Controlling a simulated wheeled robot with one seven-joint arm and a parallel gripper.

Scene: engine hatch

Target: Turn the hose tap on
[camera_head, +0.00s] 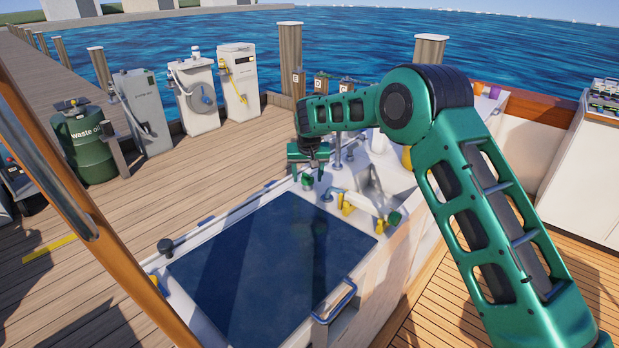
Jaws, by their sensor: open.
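I cannot tell for certain which fitting is the hose tap. Small fittings sit on the white ledge behind the dark hatch panel (270,270): a green knob (307,182), a blue fitting (327,195), a yellow fitting (348,208) and another green knob (394,218). My gripper (309,174) points down above the ledge's left part, close over the first green knob. Its two fingers are apart, with nothing seen between them. Whether it touches the knob cannot be told. My arm hides part of the area behind.
A sink basin (385,178) lies right of my gripper. A blue-grey handle (335,303) stands at the hatch's front right. On the dock are a green waste oil drum (88,143) and pedestals with hoses (195,95). A wooden pole (75,190) crosses the left side. The panel is clear.

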